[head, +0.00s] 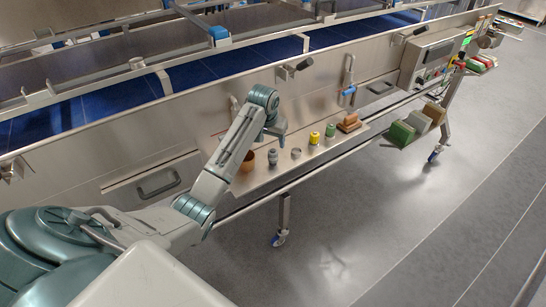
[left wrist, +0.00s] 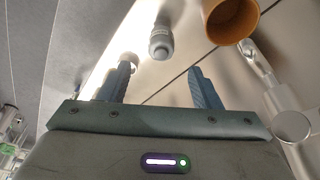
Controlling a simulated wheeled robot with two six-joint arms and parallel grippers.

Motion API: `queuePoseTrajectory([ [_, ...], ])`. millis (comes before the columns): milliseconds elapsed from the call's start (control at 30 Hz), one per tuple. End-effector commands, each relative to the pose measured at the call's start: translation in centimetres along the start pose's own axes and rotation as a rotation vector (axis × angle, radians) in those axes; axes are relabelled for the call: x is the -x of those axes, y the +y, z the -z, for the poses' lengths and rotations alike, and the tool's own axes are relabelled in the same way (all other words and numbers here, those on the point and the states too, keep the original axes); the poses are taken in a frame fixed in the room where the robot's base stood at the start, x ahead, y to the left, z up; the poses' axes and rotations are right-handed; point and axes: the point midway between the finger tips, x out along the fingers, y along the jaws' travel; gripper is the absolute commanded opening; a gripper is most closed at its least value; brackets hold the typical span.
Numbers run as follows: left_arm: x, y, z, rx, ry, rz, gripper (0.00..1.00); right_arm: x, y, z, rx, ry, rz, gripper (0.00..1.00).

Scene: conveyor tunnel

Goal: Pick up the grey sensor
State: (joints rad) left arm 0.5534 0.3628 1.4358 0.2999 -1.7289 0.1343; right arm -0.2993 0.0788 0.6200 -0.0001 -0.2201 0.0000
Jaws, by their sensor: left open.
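The grey sensor (head: 273,157) is a small dark-grey cylinder standing on the metal shelf along the conveyor's side. A brown cup stands left of it and a small metal cylinder right of it. My left gripper (head: 279,131) hangs above the shelf, apart from the sensor. In the left wrist view my left gripper (left wrist: 162,86) shows two spread blue-grey fingers with nothing between them. The sensor (left wrist: 160,42) shows there beyond the fingertips, roughly between their lines. My right gripper is in neither view.
The brown cup (head: 247,162) stands close beside the sensor. The small metal cylinder (head: 296,153), a yellow cylinder (head: 314,138), a green cylinder (head: 331,131) and a brown block (head: 349,123) share the shelf (head: 262,182). A steel wall with handles rises behind.

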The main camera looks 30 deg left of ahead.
Motion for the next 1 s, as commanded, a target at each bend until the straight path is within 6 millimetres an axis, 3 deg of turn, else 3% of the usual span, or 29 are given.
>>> queuePoseTrajectory([
  [200,-3.3,0.0,0.0,0.000,-0.003,0.000,0.58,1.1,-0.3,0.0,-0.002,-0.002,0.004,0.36],
  [467,-5.2,0.0,-0.1,-0.001,-0.003,0.000,0.58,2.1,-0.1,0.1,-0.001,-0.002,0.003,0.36],
  [700,-8.4,-0.1,-0.1,0.000,-0.003,0.000,0.58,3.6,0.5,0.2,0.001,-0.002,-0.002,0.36],
  [1000,-9.8,-0.1,-0.2,-0.002,0.000,0.001,0.58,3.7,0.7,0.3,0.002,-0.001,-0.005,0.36],
])
